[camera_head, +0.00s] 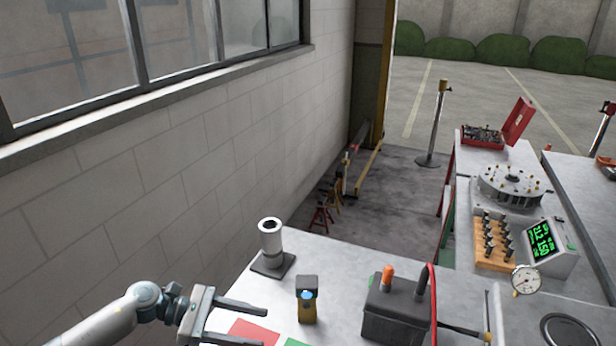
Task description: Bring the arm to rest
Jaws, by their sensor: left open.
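My left arm comes in from the lower left of the head view. My left gripper (252,323) is open, with its two fingers apart and pointing right over the near left edge of the grey workbench (345,262). Nothing shows between the fingers. The fingers are near a red patch (256,331) and a green patch (295,342) on the bench top. My right gripper is not in view.
A silver cylinder on a base (271,243), a yellow-and-black device (307,299) and a dark box with an orange knob (396,310) stand on the bench. Further right are a display unit (541,245), a dial gauge (526,280) and a red toolbox (483,136). A block wall (190,170) bounds the left.

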